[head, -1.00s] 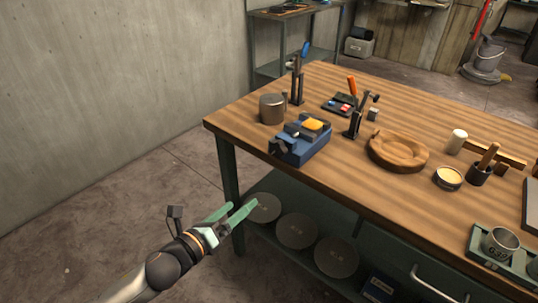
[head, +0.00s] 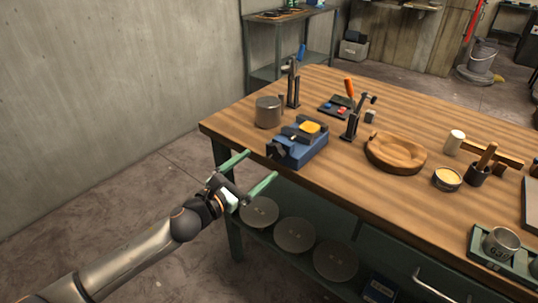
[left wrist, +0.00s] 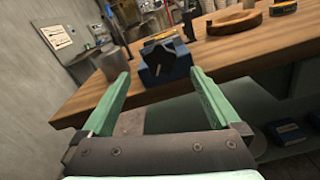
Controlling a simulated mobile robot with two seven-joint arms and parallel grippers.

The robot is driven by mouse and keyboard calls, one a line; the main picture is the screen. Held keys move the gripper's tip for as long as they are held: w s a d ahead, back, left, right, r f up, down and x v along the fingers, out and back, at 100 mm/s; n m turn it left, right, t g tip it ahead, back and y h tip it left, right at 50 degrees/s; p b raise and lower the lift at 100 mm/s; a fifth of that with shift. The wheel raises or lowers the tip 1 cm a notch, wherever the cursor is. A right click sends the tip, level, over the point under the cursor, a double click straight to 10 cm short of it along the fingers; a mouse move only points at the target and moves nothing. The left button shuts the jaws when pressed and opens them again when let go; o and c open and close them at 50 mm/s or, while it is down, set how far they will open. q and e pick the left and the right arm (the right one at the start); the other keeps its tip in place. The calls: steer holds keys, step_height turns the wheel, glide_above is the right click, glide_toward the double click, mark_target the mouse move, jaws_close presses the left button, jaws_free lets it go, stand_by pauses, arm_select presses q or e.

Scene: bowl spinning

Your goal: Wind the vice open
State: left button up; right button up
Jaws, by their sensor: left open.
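The blue vice (head: 299,148) stands on the near left part of the wooden workbench, with a yellow piece (head: 310,127) on top near its jaws. In the left wrist view the vice (left wrist: 166,66) shows end-on, with a dark front and a small pale handle bar (left wrist: 157,71). My left gripper (head: 262,168) is open and empty, its green fingers pointing at the vice from in front of the bench edge. In the left wrist view the vice lies between and beyond the fingertips (left wrist: 160,76), apart from them. My right gripper is not in view.
The workbench (head: 355,185) has a metal tin (head: 268,111) beside the vice and black clamp stands (head: 293,85) behind. A wooden bowl (head: 395,152) sits to the right. Round discs (head: 294,235) lie on the shelf below. The floor at left is clear.

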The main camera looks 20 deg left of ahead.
mark_target(273, 154)
arm_select(q)
steer(key=shift+x, duration=2.75)
steer(key=c, duration=1.4)
